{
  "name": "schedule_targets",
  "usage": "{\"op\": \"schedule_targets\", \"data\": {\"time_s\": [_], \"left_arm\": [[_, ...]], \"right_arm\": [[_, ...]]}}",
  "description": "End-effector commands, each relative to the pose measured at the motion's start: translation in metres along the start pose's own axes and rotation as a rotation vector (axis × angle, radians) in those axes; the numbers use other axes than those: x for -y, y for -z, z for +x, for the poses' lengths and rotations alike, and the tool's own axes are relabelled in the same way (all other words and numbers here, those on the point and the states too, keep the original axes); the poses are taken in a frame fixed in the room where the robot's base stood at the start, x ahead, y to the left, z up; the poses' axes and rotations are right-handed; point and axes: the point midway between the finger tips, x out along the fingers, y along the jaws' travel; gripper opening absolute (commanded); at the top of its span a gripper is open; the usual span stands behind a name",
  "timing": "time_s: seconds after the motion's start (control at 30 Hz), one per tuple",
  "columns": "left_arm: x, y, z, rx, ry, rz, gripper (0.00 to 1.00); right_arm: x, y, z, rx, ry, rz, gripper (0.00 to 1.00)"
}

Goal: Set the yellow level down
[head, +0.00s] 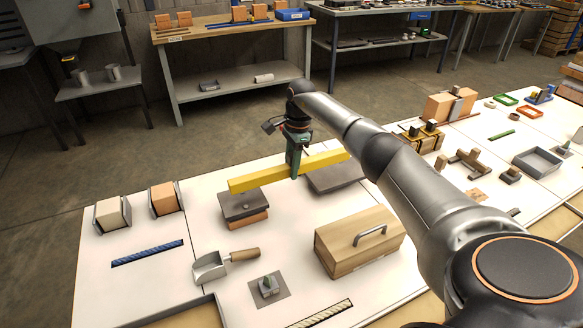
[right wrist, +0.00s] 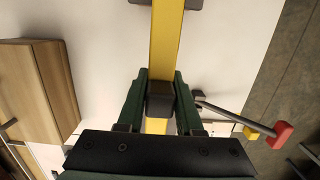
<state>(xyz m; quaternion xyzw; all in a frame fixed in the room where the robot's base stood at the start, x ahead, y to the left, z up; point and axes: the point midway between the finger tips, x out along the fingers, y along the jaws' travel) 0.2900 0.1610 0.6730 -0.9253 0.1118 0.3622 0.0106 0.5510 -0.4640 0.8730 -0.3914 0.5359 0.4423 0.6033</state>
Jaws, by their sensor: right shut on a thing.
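The yellow level (head: 262,177) is a long yellow bar lying slantwise across the head view. My right gripper (head: 295,170) is shut on it near its middle, coming down from above. In the right wrist view the level (right wrist: 167,40) runs between the two dark green fingers (right wrist: 160,98). Below the level's left part is a dark grey plate (head: 241,205) on an orange-brown block (head: 247,221). A second dark grey plate (head: 335,180) lies under its right part. I cannot tell whether the level touches either plate. My left gripper is not in view.
A wooden box with a handle (head: 358,243) stands in front on the white table (head: 150,275). A metal scoop (head: 212,266), a blue bar (head: 147,252) and two held blocks (head: 112,214) are to the left. My right arm covers part of the table's right side.

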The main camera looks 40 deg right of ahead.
Motion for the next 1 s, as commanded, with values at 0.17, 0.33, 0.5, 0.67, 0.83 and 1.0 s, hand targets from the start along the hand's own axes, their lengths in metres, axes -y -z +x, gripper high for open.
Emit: {"op": "schedule_targets", "data": {"time_s": [0.17,0.33,0.5,0.67,0.83,1.0], "left_arm": [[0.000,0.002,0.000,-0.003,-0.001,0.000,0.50],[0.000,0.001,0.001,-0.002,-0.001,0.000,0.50],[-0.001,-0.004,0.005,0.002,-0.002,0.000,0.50],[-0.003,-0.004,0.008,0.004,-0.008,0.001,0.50],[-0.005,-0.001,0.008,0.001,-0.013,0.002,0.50],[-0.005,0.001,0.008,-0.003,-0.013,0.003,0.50]], "right_arm": [[0.001,0.000,0.003,0.001,0.004,-0.001,0.00],[0.001,0.000,0.004,0.002,0.003,-0.001,0.00],[0.001,0.001,0.010,0.002,0.004,0.000,0.00],[0.001,0.002,0.015,0.002,0.004,0.000,0.00],[0.000,0.002,0.016,0.001,0.002,0.001,0.36],[0.000,0.002,0.015,0.001,0.002,0.001,0.55]]}}
